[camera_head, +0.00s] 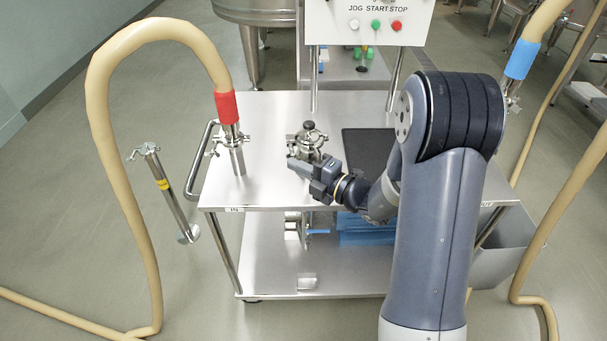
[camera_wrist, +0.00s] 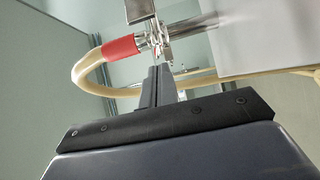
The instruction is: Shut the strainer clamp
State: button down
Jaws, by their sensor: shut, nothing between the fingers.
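The strainer (camera_head: 309,141) is a steel fitting with a dark knob on top, standing on the steel cart top. A clamp seems to sit around it, but its lever cannot be told apart at this size. My gripper (camera_head: 294,163) is at the strainer's near side, pointing left, its fingers close to the fitting's lower part. I cannot tell whether they touch it. In the wrist view the fingers (camera_wrist: 158,68) are together with nothing between them. Beyond the tips there is a steel fitting with clamp parts (camera_wrist: 161,40), by the red cuff.
A tan hose with a red cuff (camera_head: 227,107) ends in a steel fitting (camera_head: 237,158) left of the strainer. A black mat (camera_head: 369,150) lies to the right. The control panel (camera_head: 370,22) stands behind. A steel tube (camera_head: 170,190) stands left of the cart (camera_head: 270,110).

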jog(key=shift+w, duration=0.2)
jog(key=p+x, duration=0.1)
jog(key=x, duration=0.1)
jog(key=shift+w+a, duration=0.2)
dwell(0.3)
